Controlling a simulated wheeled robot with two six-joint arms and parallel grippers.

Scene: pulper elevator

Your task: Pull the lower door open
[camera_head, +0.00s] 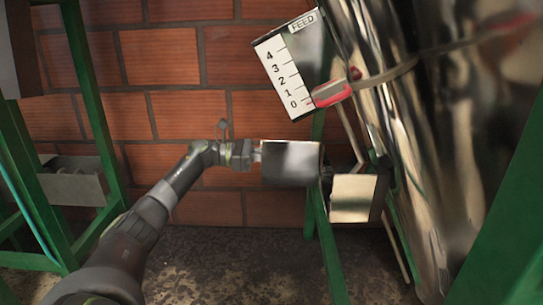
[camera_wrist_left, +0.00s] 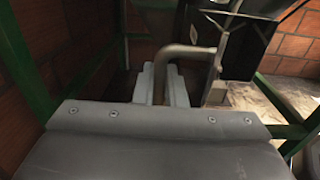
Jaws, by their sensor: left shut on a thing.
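My left gripper (camera_head: 326,172) reaches in from the left, its shiny block-like body in front of the brick wall. In the left wrist view, its two pale fingers (camera_wrist_left: 160,85) are shut around a bent grey bar handle (camera_wrist_left: 190,50). The bar comes down between the fingers and bends right toward the machine. A small shiny metal panel (camera_head: 355,198), which looks like the lower door, is just right of the fingertips. How the handle joins it is hidden, and how far the door stands open is hard to tell. My right gripper is not in view.
The tall shiny metal cylinder (camera_head: 425,130) fills the right. A FEED scale (camera_head: 285,75) with a red-edged pointer (camera_head: 332,93) is above. Green frame legs (camera_head: 330,245) stand close to the panel. A grey bin (camera_head: 75,188) stands left. The floor below my arm is clear.

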